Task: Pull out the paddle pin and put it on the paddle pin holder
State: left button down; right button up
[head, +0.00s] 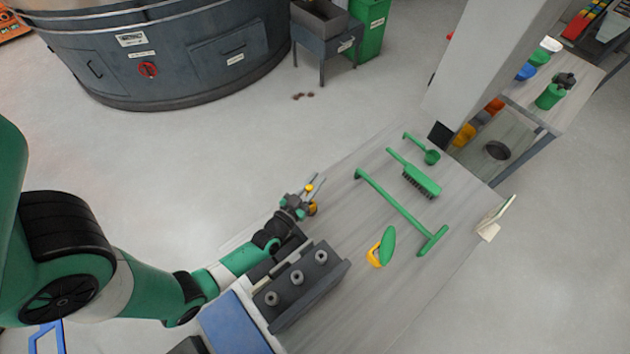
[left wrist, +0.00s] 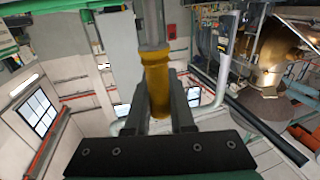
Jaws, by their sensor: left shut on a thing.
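My left gripper (head: 298,203) is just beyond the dark grey block in the head view. Its two fingers are shut on a brass-yellow pin, seen best in the left wrist view (left wrist: 157,85). A grey metal shaft runs on from the pin to the top of that view. In the head view small yellow parts of the pin (head: 312,208) show at the fingers. The dark grey block (head: 318,283) with three round grey posts stands at the table's near left; I cannot tell whether it is the paddle pin holder. My right gripper is not in view.
On the grey table (head: 360,310) lie a green scraper (head: 400,208), a green brush (head: 420,180), a green scoop (head: 431,156) and a green-and-yellow item (head: 387,247). A blue-topped box (head: 232,325) stands near my forearm. A large round tank (head: 180,50) stands at the back left.

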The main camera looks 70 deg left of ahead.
pick_arm(q)
jog(key=shift+f+b, duration=2.3)
jog(key=shift+f, duration=0.1)
jog(key=c, duration=0.7)
grip_release()
jog(key=shift+r, duration=0.15)
